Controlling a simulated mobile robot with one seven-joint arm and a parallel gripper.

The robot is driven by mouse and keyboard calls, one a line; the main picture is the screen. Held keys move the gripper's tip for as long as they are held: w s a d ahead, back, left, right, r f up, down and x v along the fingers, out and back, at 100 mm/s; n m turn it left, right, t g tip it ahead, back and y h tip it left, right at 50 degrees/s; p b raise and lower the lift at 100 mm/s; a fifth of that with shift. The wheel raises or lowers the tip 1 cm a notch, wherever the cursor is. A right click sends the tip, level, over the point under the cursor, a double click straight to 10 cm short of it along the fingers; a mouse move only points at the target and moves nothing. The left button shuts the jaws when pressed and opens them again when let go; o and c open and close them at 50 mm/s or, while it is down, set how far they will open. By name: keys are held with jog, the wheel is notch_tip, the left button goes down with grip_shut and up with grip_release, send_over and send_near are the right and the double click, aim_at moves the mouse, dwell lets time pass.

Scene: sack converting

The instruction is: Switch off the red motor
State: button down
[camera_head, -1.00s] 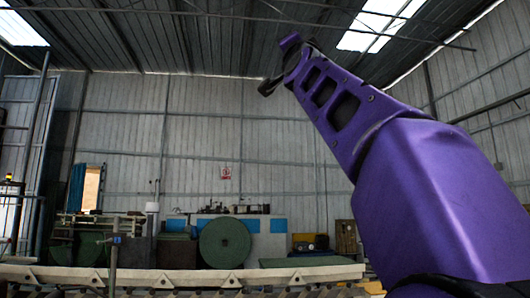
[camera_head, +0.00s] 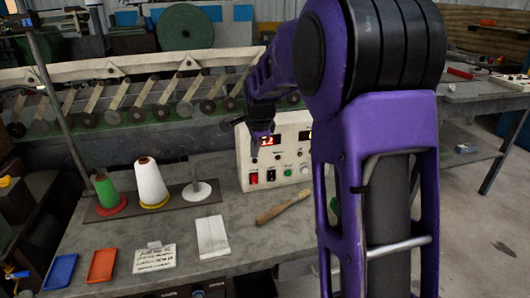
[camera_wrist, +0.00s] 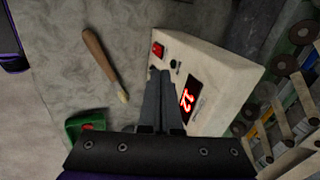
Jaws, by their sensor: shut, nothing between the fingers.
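A cream control box (camera_head: 285,152) stands on the grey bench in the head view. Its front has a red switch (camera_head: 254,179), a black switch (camera_head: 271,175), small knobs and lit red displays (camera_head: 267,141). In the wrist view, the red switch (camera_wrist: 157,49) and black switch (camera_wrist: 176,67) sit just beyond my fingertips, and a lit display (camera_wrist: 187,103) is beside the fingers. My gripper (camera_wrist: 158,72) is shut and empty, pointing at the switch end of the panel. I cannot tell whether it touches. My arm hides part of the box in the head view. No motor is clearly identifiable.
A wooden-handled tool (camera_head: 283,207) lies before the box. Green (camera_head: 107,191) and white (camera_head: 149,181) thread cones, a blue tray (camera_head: 60,271), an orange tray (camera_head: 102,264) and paper cards (camera_head: 212,237) are to its left. A roller machine runs behind.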

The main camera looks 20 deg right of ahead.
aim_at(254, 179)
jog(key=shift+m+g, duration=0.4)
jog(key=shift+g, duration=0.3)
jog(key=f, duration=0.4)
jog(key=f+b, duration=0.1)
jog(key=f, duration=0.9)
jog(key=shift+w+d, duration=0.3)
jog(key=shift+d, duration=0.1)
jog(key=shift+w, duration=2)
jog(key=shift+w+f+b, duration=0.2)
jog(key=shift+f+b, duration=0.25)
jog(key=shift+b, duration=0.15)
jog(key=shift+r, duration=0.15)
